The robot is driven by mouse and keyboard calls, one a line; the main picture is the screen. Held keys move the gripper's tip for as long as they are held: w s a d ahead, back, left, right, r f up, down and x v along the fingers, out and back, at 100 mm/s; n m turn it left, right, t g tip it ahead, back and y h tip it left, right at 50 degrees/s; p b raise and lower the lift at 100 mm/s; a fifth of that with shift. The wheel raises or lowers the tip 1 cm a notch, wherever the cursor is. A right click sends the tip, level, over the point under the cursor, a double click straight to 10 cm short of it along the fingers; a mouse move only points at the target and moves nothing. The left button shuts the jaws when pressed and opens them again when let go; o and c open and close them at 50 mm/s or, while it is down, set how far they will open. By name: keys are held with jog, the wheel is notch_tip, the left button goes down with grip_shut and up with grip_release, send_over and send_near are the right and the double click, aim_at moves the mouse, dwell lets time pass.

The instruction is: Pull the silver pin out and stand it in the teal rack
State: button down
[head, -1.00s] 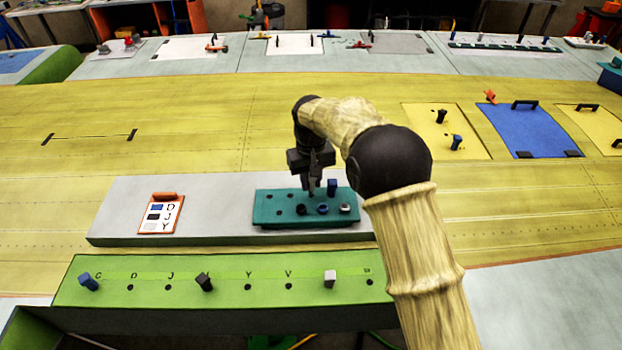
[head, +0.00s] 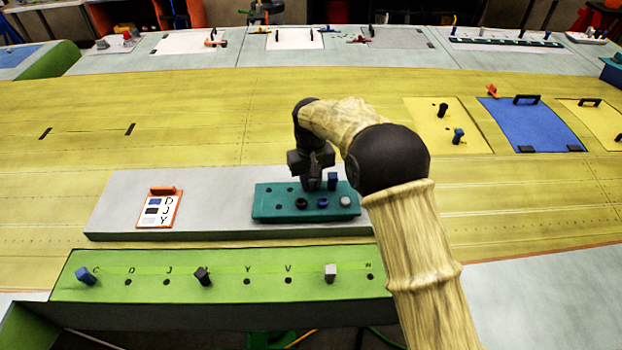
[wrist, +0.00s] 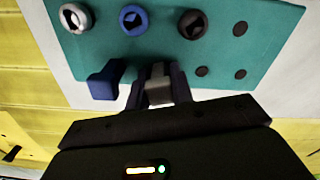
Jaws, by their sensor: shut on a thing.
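My gripper (head: 312,187) is shut on a light grey, silver-looking pin (wrist: 158,90) over the back row of the teal rack (head: 263,214). In the wrist view the pin's square head shows between the fingers. Its lower end is hidden, so I cannot tell whether it is in a hole. A blue pin (head: 332,181) stands in the rack just right of the gripper; in the wrist view it is left of the fingers (wrist: 104,84). The rack's front row has a black collar (head: 301,204), a blue collar (head: 323,203) and a silver collar (head: 345,201).
The green strip (head: 215,262) in front holds a blue pin (head: 86,275), a black pin (head: 203,276) and a light grey pin (head: 331,273).

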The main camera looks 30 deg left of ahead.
jog(key=c, duration=1.1)
grip_release()
jog(key=shift+c, duration=0.2)
notch_tip(320, 180, up, 17)
jog(key=b, duration=0.2)
jog(key=shift+r+b, duration=0.15)
jog(key=shift+b, duration=0.25)
notch_tip(320, 180, up, 7)
jog(key=p, duration=0.8)
